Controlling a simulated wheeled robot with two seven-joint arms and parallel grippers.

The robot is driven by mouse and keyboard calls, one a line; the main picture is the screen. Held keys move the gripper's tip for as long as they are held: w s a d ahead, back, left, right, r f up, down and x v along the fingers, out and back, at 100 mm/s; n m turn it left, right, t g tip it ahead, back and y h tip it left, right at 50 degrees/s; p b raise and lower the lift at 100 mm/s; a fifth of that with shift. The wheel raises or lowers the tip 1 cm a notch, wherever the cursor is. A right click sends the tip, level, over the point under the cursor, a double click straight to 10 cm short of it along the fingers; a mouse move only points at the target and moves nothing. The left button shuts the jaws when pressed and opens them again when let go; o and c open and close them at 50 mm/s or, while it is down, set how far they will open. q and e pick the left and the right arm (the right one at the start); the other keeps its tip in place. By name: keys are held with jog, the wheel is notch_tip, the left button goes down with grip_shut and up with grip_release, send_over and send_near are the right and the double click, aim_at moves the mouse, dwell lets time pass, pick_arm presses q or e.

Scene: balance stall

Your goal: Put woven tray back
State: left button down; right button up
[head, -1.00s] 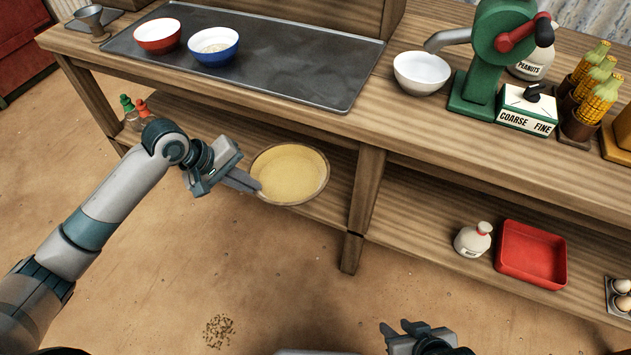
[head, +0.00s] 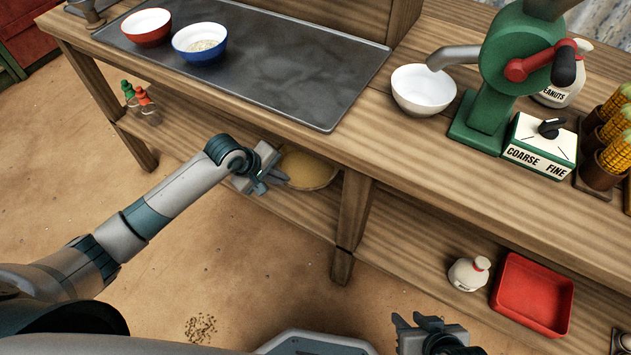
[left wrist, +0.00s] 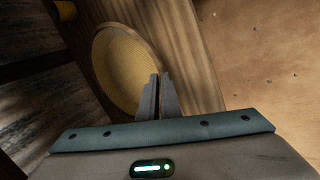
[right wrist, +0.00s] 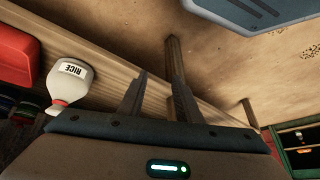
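The woven tray (head: 308,170), round and yellow with a brown rim, is at the lower shelf under the counter, left of the middle post. The counter edge hides its far part, and I cannot tell whether it rests fully on the shelf. It also shows in the left wrist view (left wrist: 128,68). My left gripper (head: 274,180) is at the tray's near left rim. In the left wrist view its fingers (left wrist: 160,80) are close together on the rim. My right gripper (head: 420,322) is empty, low at the front; its fingers (right wrist: 158,80) are apart.
Sauce bottles (head: 137,95) stand on the lower shelf at left. A white rice jar (head: 468,273) and a red tray (head: 532,293) are on the right shelf. The post (head: 352,215) divides the shelf. Bowls, a griddle (head: 290,70) and a green grinder (head: 497,85) are on the counter.

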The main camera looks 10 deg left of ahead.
pick_arm(q)
jog(key=shift+s, duration=0.1)
